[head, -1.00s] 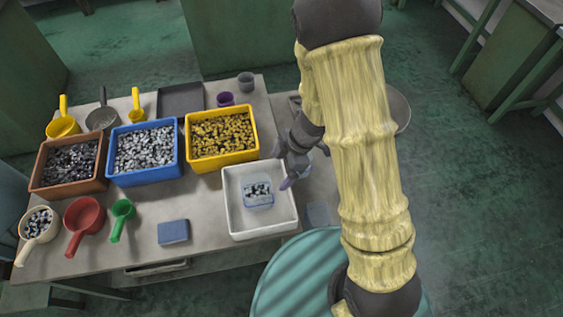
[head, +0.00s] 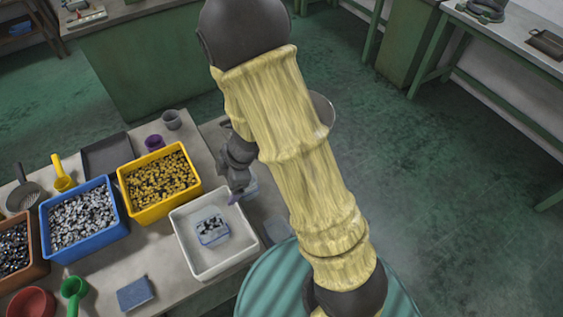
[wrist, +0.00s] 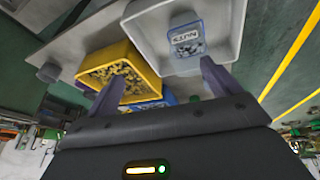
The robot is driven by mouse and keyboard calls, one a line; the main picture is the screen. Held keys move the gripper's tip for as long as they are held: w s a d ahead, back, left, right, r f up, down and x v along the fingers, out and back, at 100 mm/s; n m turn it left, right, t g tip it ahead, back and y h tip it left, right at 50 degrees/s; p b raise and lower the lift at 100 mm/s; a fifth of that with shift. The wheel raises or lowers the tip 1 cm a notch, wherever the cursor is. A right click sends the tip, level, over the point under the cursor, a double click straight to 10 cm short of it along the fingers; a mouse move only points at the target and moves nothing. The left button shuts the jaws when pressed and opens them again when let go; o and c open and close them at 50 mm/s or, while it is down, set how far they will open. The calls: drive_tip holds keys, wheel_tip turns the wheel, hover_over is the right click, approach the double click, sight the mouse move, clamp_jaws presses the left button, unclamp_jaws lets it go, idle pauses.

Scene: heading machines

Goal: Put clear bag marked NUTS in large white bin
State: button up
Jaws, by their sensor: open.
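The clear bag marked NUTS (head: 211,228) has a bluish edge and dark and pale pieces inside. It lies on the floor of the large white bin (head: 184,247), on the table. In the wrist view the bag (wrist: 187,39) shows its NUTS label, inside the white bin (wrist: 150,25).
A yellow bin (head: 145,215) of brassy pieces and a blue bin (head: 55,247) of silvery pieces stand left of the white bin. A blue block (head: 135,293) lies in front. A teal drum (head: 262,292) stands by the table. Open floor (head: 450,220) lies to the right.

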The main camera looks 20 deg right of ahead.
drive_tip(key=w+d+r+m+t+h, duration=0.3)
drive_tip(key=d+r+m+t, duration=0.1)
drive_tip(key=d+r+m, duration=0.5)
drive_tip(key=s+d+r+m+g, duration=0.1)
drive_tip(key=s+d+r+m, duration=0.1)
drive_tip(key=s+m, duration=0.3)
drive_tip(key=s+d+r+m+g+h, duration=0.1)
drive_tip(key=s+d+r+m, duration=0.1)
drive_tip(key=s+d+m, duration=0.2)
drive_tip(key=shift+s+m, duration=0.4)
drive_tip(key=shift+s, duration=0.45)
